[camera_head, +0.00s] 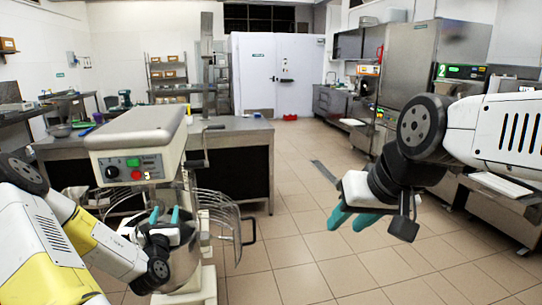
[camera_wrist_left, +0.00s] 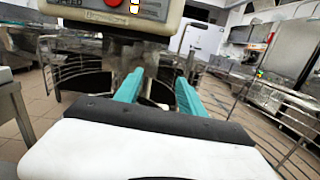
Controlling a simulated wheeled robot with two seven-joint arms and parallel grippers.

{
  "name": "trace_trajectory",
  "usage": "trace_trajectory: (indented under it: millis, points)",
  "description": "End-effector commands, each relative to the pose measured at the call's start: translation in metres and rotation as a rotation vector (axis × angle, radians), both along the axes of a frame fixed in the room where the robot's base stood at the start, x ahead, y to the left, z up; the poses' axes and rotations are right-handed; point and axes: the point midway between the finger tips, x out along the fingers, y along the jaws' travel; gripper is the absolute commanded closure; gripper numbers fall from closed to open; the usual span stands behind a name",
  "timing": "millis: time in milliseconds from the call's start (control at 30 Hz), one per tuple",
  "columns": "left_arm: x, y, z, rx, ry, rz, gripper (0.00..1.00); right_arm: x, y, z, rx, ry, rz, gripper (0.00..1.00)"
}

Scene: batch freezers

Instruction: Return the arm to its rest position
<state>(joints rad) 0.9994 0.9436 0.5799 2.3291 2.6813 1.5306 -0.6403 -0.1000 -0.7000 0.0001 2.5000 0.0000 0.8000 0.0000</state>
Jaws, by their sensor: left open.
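My left gripper (camera_head: 164,216) has teal fingers and is in front of the mixer, below its control panel. In the left wrist view its two fingers (camera_wrist_left: 158,92) stand apart with nothing between them. My left arm (camera_head: 90,245) is bent, reaching in from the lower left. My right gripper (camera_head: 352,217) hangs over open floor at the right, its teal fingers pointing down and left. The two right fingers look apart, and nothing shows between them.
A large mixer (camera_head: 138,137) with green and red buttons and a wire guard (camera_head: 226,213) stands close to my left gripper. A steel worktable (camera_head: 235,138) is behind it. Steel machines (camera_head: 428,62) line the right wall. The tiled floor (camera_head: 290,253) between is clear.

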Motion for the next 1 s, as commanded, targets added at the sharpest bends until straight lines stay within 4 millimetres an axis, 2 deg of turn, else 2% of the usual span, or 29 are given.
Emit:
trace_trajectory:
  millis: [267, 367, 467, 500, 567, 600, 667, 700, 733, 800, 867, 933, 1000]
  points:
    - [0.01, -0.074, 0.062, 0.124, -0.101, -0.273, 0.53, 0.0, 0.0, 0.0, 0.0, 0.0, 0.0, 0.64]
    - [0.005, -0.118, 0.091, 0.199, -0.146, -0.427, 0.53, 0.0, 0.0, 0.0, 0.0, 0.0, 0.0, 0.64]
    - [-0.011, -0.176, 0.124, 0.312, -0.197, -0.635, 0.53, 0.0, 0.0, 0.0, 0.0, 0.0, 0.0, 0.64]
    - [-0.023, -0.203, 0.137, 0.371, -0.215, -0.732, 0.53, 0.0, 0.0, 0.0, 0.0, 0.0, 0.0, 0.64]
    - [-0.045, -0.241, 0.151, 0.464, -0.238, -0.88, 0.53, 0.0, 0.0, 0.0, 0.0, 0.0, 0.0, 0.64]
    - [-0.063, -0.265, 0.159, 0.535, -0.249, -0.98, 0.53, 0.0, 0.0, 0.0, 0.0, 0.0, 0.0, 0.64]
    - [-0.094, -0.297, 0.165, 0.654, -0.259, -1.13, 0.53, 0.0, 0.0, 0.0, 0.0, 0.0, 0.0, 0.64]
    - [-0.116, -0.314, 0.167, 0.737, -0.262, -1.224, 0.53, 0.0, 0.0, 0.0, 0.0, 0.0, 0.0, 0.64]
    - [-0.132, -0.324, 0.168, 0.804, -0.262, -1.289, 0.53, 0.0, 0.0, 0.0, 0.0, 0.0, 0.0, 0.64]
    - [-0.17, -0.342, 0.165, 0.967, -0.254, -1.431, 0.53, 0.0, 0.0, 0.0, 0.0, 0.0, 0.0, 0.64]
    - [-0.2, -0.348, 0.16, 1.116, -0.24, -1.534, 0.53, 0.0, 0.0, 0.0, 0.0, 0.0, 0.0, 0.64]
    - [-0.231, -0.347, 0.153, 1.304, -0.217, -1.632, 0.53, 0.0, 0.0, 0.0, 0.0, 0.0, 0.0, 0.64]
    - [-0.256, -0.337, 0.147, 1.502, -0.187, -1.701, 0.53, 0.0, 0.0, 0.0, 0.0, 0.0, 0.0, 0.64]
